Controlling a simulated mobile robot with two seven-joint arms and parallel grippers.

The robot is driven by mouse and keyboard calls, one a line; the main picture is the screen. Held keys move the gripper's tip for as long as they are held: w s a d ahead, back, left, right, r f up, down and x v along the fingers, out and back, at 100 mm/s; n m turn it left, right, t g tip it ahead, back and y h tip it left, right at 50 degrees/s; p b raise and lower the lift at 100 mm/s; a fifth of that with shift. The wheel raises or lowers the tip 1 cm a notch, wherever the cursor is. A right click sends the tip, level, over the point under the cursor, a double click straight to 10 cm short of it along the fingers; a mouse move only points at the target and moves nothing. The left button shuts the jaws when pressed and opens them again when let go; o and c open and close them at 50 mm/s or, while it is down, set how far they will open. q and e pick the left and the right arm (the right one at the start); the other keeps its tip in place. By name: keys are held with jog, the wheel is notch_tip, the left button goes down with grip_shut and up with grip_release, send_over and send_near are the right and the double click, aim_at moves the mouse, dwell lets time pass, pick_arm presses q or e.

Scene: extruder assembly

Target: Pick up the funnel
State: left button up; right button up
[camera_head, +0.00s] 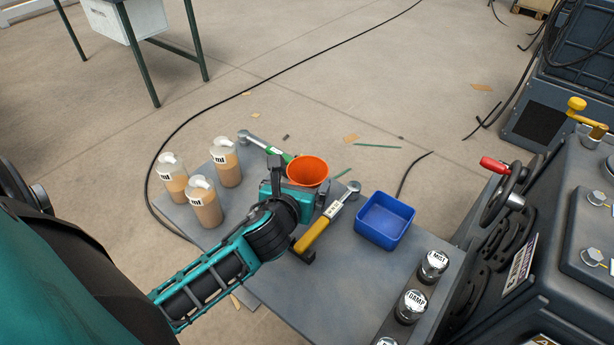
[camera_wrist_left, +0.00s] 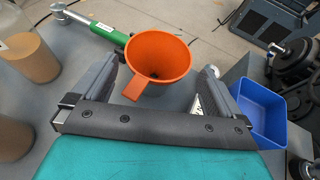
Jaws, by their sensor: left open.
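The orange funnel (camera_head: 308,170) stands on the grey table with its wide mouth up, beyond my left gripper. In the left wrist view the funnel (camera_wrist_left: 158,58) shows between the two fingers, with its flat tab pointing toward the gripper's palm. My left gripper (camera_head: 299,180) is open, its fingers (camera_wrist_left: 163,75) on either side of the funnel with gaps visible. I cannot tell whether a finger touches it. The funnel's lower part is hidden. My right gripper is not in view.
Several bottles of tan liquid (camera_head: 205,202) stand left of the gripper. A green-handled tool (camera_wrist_left: 105,32) lies behind the funnel, and a yellow-handled tool (camera_head: 314,232) lies near it on the right. A blue bin (camera_head: 384,220) and labelled jars (camera_head: 411,306) stand farther right.

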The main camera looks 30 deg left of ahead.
aim_at(305, 176)
pick_arm(q)
jog(key=x, duration=0.4)
jog(key=shift+w, duration=0.15)
jog(key=shift+c, duration=0.4)
jog(key=c, duration=0.6)
